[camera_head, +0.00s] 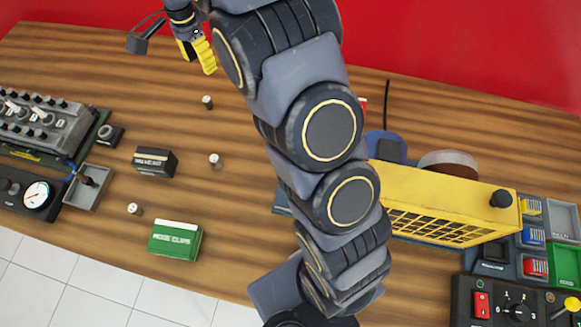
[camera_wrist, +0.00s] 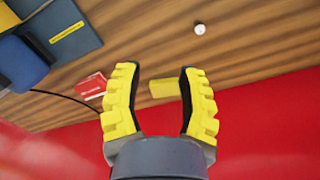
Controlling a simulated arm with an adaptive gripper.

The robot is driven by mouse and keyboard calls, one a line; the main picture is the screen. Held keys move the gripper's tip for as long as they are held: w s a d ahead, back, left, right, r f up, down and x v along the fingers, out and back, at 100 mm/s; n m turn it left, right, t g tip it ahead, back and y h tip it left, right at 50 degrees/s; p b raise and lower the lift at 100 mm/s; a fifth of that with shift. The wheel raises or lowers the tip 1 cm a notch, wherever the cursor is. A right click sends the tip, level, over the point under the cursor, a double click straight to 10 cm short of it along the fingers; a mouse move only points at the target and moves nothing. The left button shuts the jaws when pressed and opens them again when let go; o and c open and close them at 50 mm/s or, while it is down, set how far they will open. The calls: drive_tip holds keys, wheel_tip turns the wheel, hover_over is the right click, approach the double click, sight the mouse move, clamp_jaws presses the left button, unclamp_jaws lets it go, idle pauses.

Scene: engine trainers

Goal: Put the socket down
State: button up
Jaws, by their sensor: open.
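Several small pale metallic cylinders that look like sockets stand apart on the wooden table in the head view: one near the back (camera_head: 207,101), one in the middle (camera_head: 215,159) and one nearer the front (camera_head: 134,208). One such cylinder (camera_wrist: 199,28) shows at the top of the wrist view. My gripper (camera_head: 209,66) is over the back of the table, at the upper left. In the wrist view its yellow-padded fingers (camera_wrist: 158,70) are spread. A yellow block (camera_wrist: 165,87) shows between them, apparently beyond them and not touched. I cannot tell which cylinder is the task's socket.
A black box (camera_head: 153,163) and a green box (camera_head: 175,241) stand among the cylinders. A grey tray (camera_head: 82,198) and a knobbed panel (camera_head: 40,125) are at left. A large yellow unit (camera_head: 445,200) is at right. A red wall (camera_head: 460,45) rises behind.

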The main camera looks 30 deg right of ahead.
drive_tip(key=s+r+n, duration=0.2)
drive_tip(key=s+n, duration=0.3)
drive_tip(key=s, duration=0.6)
drive_tip(key=s+r+n, duration=0.3)
drive_tip(key=s+n, duration=0.1)
drive_tip(key=s, duration=0.7)
drive_tip(key=s+r+n+g, duration=0.1)
drive_tip(key=s+r+n, duration=0.2)
drive_tip(key=s, duration=0.8)
drive_tip(key=n, duration=0.2)
drive_tip(key=shift+d+n, duration=0.2)
drive_tip(key=shift+n, duration=0.1)
drive_tip(key=shift+a, duration=0.1)
